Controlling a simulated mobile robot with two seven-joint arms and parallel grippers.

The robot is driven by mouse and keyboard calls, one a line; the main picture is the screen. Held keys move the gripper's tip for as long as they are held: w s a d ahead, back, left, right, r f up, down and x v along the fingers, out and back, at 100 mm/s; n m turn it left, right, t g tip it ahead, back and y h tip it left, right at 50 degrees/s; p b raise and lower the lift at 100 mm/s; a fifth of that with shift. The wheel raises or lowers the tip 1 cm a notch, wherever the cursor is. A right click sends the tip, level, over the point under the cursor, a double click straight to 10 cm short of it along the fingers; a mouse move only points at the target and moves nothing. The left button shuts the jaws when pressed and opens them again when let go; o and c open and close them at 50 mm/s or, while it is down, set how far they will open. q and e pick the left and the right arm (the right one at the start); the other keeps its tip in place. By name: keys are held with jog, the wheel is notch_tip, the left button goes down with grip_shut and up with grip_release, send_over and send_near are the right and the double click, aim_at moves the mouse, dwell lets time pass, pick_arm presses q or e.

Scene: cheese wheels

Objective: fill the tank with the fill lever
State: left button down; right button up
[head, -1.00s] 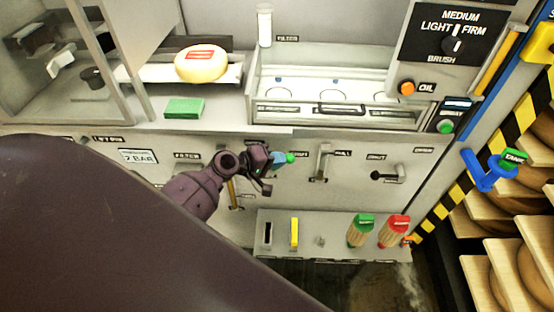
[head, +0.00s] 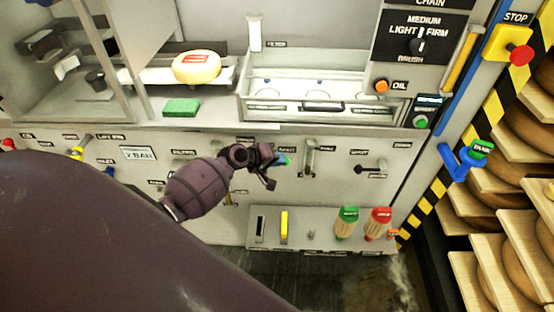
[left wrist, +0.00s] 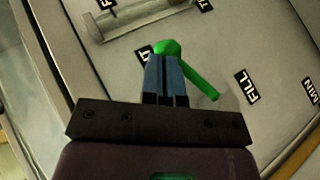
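My left gripper (head: 279,162) reaches the front panel from the left. A green lever (left wrist: 203,84) with a rounded green end (left wrist: 168,47) is at its fingertips in the left wrist view. The two blue fingers are close together and appear shut on the lever, which slants down to the right past them. In the head view only a bit of green (head: 287,160) shows beyond the fingers. My right gripper is not in view.
A metal lever (head: 309,156) and a black-knobbed lever (head: 372,167) stand right of my gripper. Below, a ledge holds a yellow lever (head: 284,224) and green-topped (head: 346,222) and red-topped brushes (head: 377,223). A blue tank lever (head: 457,161) is farther right.

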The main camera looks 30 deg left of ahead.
pick_arm(q)
jog(key=shift+w+d+f+b, duration=0.25)
jog(key=shift+d+f+b, duration=0.15)
jog(key=shift+f, duration=0.2)
jog(key=shift+w+d+f+b, duration=0.25)
jog(key=shift+d+f+b, duration=0.15)
jog(key=shift+f, duration=0.2)
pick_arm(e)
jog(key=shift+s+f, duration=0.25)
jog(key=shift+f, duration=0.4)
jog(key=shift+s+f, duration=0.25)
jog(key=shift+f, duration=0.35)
pick_arm(q)
jog(key=shift+s+f, duration=0.1)
jog(key=shift+f, duration=0.05)
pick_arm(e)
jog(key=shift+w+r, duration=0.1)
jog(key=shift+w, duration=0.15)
